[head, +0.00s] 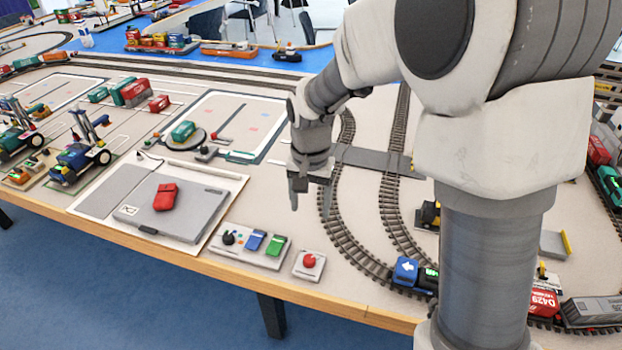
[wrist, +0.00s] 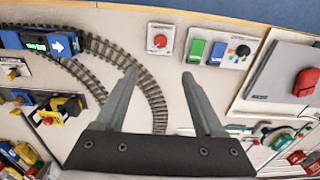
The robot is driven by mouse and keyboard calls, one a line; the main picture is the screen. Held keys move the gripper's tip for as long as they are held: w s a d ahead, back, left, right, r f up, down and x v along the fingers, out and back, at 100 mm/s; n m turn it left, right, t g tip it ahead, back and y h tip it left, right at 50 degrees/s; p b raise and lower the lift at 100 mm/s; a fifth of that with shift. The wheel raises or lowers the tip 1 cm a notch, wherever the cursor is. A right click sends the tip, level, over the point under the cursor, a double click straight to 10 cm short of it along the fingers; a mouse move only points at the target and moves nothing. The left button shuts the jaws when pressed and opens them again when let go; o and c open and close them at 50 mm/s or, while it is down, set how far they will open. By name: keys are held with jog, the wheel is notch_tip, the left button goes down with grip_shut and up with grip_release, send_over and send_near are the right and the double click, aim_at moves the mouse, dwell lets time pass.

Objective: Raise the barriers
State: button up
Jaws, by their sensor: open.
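No barrier can be made out with certainty. A grey crossing strip (head: 372,159) lies over the tracks behind my gripper, partly hidden by my arm. A control panel (head: 262,258) near the front edge has a black knob, a blue switch and a green switch. It also shows in the wrist view (wrist: 208,62). A small box with a red round button (head: 309,262) stands to its right, also in the wrist view (wrist: 159,40). My gripper (head: 309,206) is open and empty, pointing down above the table behind the button box. Its fingers (wrist: 160,76) show apart in the wrist view.
Curved tracks (head: 345,235) run right of my gripper, with a blue arrow-marked wagon (head: 405,270) on them. A grey slab (head: 178,218) bearing a red block (head: 165,196) lies left of the panel. Toy vehicles crowd the far left.

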aim_at(309, 258)
jog(key=f, duration=0.6)
jog(key=f+b, duration=0.1)
jog(key=f, duration=0.5)
jog(key=f+b, duration=0.1)
jog(key=f, duration=0.6)
jog(key=shift+w+a+f, duration=0.1)
jog(key=shift+w, duration=0.15)
jog(key=shift+c, duration=0.3)
grip_shut()
